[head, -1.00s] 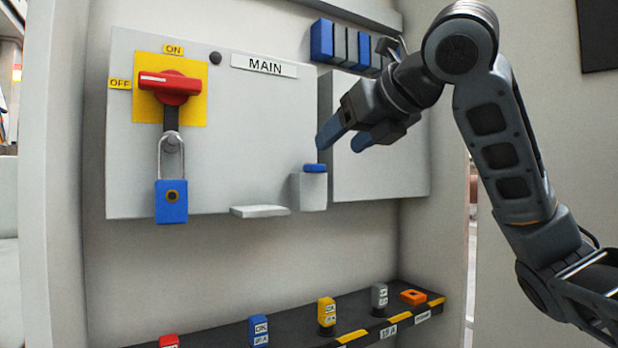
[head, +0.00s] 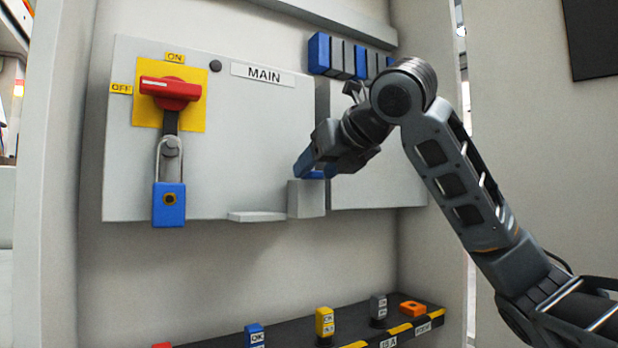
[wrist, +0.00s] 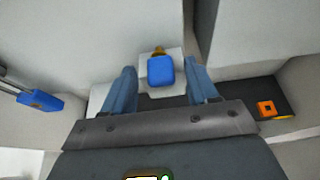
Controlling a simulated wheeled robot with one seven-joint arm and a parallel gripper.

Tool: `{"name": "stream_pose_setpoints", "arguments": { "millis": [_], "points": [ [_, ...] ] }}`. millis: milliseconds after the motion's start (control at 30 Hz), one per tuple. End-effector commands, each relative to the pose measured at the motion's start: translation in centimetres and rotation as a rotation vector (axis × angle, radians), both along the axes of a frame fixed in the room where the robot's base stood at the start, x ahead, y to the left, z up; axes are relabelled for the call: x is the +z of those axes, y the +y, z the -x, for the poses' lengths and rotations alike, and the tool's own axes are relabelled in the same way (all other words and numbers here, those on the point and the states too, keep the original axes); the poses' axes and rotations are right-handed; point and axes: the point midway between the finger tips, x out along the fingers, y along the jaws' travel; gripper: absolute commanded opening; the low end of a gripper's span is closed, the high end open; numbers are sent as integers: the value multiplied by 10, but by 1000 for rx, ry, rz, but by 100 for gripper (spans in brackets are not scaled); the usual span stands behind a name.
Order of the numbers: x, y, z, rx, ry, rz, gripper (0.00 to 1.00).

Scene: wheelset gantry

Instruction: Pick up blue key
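The blue key (wrist: 161,71) shows in the wrist view as a rounded blue head standing in a small grey holder (head: 306,199) on the front of the panel. In the head view its blue top (head: 315,174) is mostly hidden behind my fingers. My gripper (wrist: 163,86) is open, with one blue finger on each side of the key head and a visible gap on both sides. In the head view my gripper (head: 308,165) is right at the top of the holder. The fingers do not appear to touch the key.
A blue padlock (head: 169,204) hangs under the red rotary switch (head: 170,88) at left. A small ledge (head: 257,216) juts out left of the holder. Below is a dark shelf (head: 285,331) with coloured tagged blocks and an orange piece (head: 412,308). Blue and grey modules (head: 340,58) sit above.

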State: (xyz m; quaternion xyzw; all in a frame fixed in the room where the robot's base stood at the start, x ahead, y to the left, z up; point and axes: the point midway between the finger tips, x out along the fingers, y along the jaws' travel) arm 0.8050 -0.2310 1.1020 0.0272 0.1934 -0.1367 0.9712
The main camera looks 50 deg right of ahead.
Motion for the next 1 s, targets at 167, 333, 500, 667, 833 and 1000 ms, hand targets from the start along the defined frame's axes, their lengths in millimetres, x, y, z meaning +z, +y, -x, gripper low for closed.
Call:
{"name": "stream_pose_setpoints", "arguments": {
  "millis": [167, 333, 500, 667, 833, 1000],
  "points": [
    [0, 0, 0, 0, 0, 0, 41],
    [0, 0, 0, 0, 0, 0, 25],
    [0, 0, 0, 0, 0, 0, 8],
    [0, 0, 0, 0, 0, 0, 3],
    [2, 0, 0, 0, -1, 0, 3],
    [14, 0, 0, -1, -1, 1, 3]
  ]
}}
